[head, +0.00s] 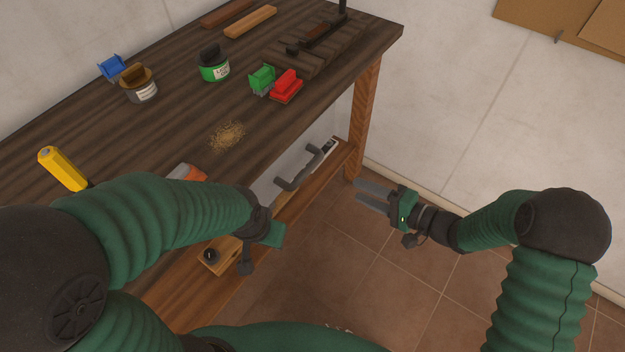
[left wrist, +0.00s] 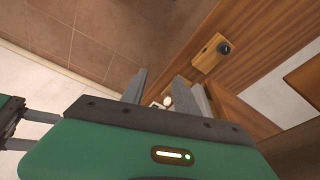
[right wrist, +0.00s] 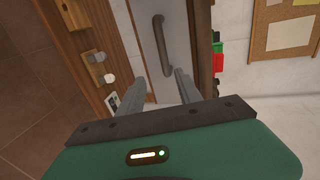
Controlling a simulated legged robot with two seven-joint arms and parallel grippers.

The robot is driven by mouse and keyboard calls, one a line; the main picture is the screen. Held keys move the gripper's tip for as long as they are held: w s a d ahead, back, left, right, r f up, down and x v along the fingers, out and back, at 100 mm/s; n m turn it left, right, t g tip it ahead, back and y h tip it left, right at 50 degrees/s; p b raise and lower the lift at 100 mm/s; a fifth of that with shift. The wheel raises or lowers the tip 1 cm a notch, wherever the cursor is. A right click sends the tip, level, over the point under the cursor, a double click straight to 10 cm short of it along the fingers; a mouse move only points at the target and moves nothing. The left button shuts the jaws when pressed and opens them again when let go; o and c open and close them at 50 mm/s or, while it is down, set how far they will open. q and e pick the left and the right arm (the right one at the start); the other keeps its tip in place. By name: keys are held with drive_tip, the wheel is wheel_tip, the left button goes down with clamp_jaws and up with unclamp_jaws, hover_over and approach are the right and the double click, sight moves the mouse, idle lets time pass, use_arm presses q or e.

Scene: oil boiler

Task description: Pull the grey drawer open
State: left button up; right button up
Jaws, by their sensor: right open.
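The grey drawer (head: 294,160) is under the workbench top, with a dark grey bar handle (head: 305,168) on its front. It appears closed. In the right wrist view the drawer front (right wrist: 190,35) and handle (right wrist: 160,45) show beyond the fingers. My right gripper (head: 358,190) is open and empty, to the right of the handle and apart from it. My left gripper (left wrist: 168,90) has its fingers apart with nothing seen between them. In the head view its green body (head: 268,234) is near the bench's lower shelf, and its fingers are hidden.
The workbench top (head: 180,115) carries tins, a green clip, a red block (head: 286,84) and a yellow-handled tool (head: 62,168). A lower wooden shelf (head: 185,290) and a bench leg (head: 364,115) flank the drawer area. The tiled floor (head: 400,285) is clear on the right.

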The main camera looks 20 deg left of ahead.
drive_tip(key=b, duration=0.1)
approach(310, 172)
drive_tip(key=x, duration=0.3)
drive_tip(key=b+x, duration=0.1)
drive_tip(key=x, duration=0.3)
drive_tip(key=b+x, duration=0.1)
drive_tip(key=x, duration=0.2)
drive_tip(key=shift+w+a+f, duration=0.1)
drive_tip(key=shift+w+f, duration=0.1)
drive_tip(key=shift+w, duration=0.2)
drive_tip(key=shift+w+a, duration=0.1)
drive_tip(key=shift+a, duration=0.25)
drive_tip(key=shift+d, duration=0.1)
clamp_jaws()
drive_tip(key=shift+f, duration=0.15)
